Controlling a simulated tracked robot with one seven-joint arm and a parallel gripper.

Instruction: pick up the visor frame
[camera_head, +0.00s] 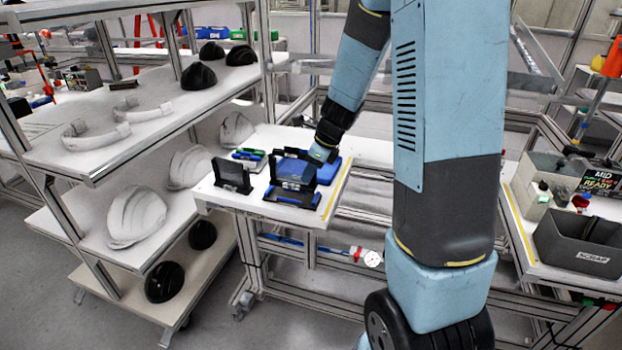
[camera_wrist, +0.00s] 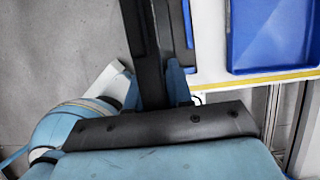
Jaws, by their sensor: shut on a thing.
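My gripper (camera_wrist: 154,84) is shut on a long black bar, which looks like part of the visor frame (camera_wrist: 153,40), between its light blue fingers in the wrist view. In the head view my gripper (camera_head: 318,154) is over the small white table, at the upper edge of a black upright piece with blue showing in it. I cannot tell whether the held frame touches its support there. A second black upright frame (camera_head: 232,177) stands apart to the left on the same table. My arm hides part of the area behind.
A blue tray (camera_wrist: 232,66) lies on the white table (camera_head: 228,201), beside the held piece. At left, a shelf rack (camera_head: 88,170) holds white and black helmet shells. A grey scrap bin (camera_head: 585,258) stands at right.

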